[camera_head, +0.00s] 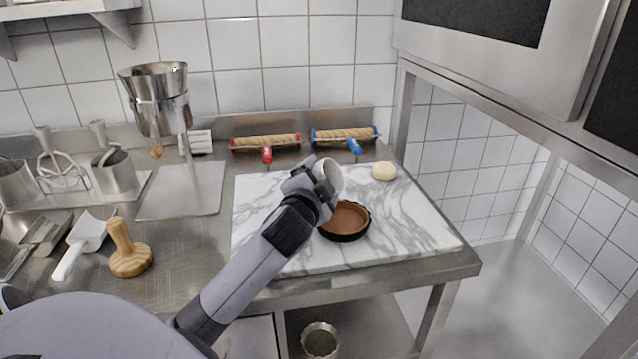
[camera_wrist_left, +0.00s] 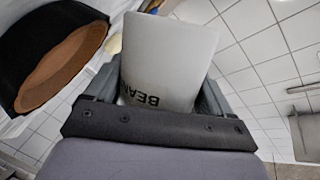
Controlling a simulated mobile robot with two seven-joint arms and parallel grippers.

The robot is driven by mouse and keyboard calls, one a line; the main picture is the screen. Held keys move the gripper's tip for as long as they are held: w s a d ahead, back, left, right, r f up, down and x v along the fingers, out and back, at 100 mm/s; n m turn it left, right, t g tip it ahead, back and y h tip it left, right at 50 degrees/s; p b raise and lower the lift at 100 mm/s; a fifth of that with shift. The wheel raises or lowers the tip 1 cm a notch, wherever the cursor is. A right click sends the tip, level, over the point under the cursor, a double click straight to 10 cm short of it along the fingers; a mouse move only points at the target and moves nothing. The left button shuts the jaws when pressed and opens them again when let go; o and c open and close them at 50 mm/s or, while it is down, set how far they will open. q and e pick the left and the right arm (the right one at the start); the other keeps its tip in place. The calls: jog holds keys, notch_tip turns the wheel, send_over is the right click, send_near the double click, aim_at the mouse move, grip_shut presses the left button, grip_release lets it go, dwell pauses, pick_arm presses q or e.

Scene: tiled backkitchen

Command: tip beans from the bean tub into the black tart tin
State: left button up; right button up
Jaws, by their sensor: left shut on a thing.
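The black tart tin (camera_head: 350,238) stands on the marble slab with a brown lining inside. It also shows at the upper left of the left wrist view (camera_wrist_left: 30,35). The white bean tub (camera_head: 331,176) is above the slab, just behind and above the tin in the head view. In the left wrist view the tub (camera_wrist_left: 165,60) shows dark lettering reading "BEAN". My left gripper (camera_head: 319,184) is shut on the tub, and the wrist view is strongly rolled, so the tub looks tilted. The tub's inside and any beans are hidden. My right gripper is out of view.
The marble slab (camera_head: 420,225) also bears a dough ball (camera_head: 383,171). The slab's right part is clear.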

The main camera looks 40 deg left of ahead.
aim_at(322, 160)
pick_arm(q)
jog(key=shift+m, duration=0.3)
jog(key=shift+r+m+y+p, duration=0.3)
jog(key=shift+m+p, duration=0.4)
jog(key=shift+p, duration=0.15)
jog(key=shift+w+d+r+m+p, duration=0.1)
jog(key=shift+d+r+m+p, duration=0.1)
jog(key=shift+m+p, duration=0.45)
jog(key=shift+r, duration=0.2)
notch_tip(322, 160, up, 4)
jog(key=n+h, duration=0.1)
jog(key=n, duration=0.5)
jog(key=shift+f, duration=0.15)
notch_tip(322, 160, up, 2)
jog(key=n+h, duration=0.1)
jog(key=n, duration=0.3)
jog(key=shift+n, duration=0.25)
jog(key=shift+r+n+t+h, duration=0.3)
jog(key=shift+r+n+t, duration=0.15)
jog(key=shift+n, duration=0.65)
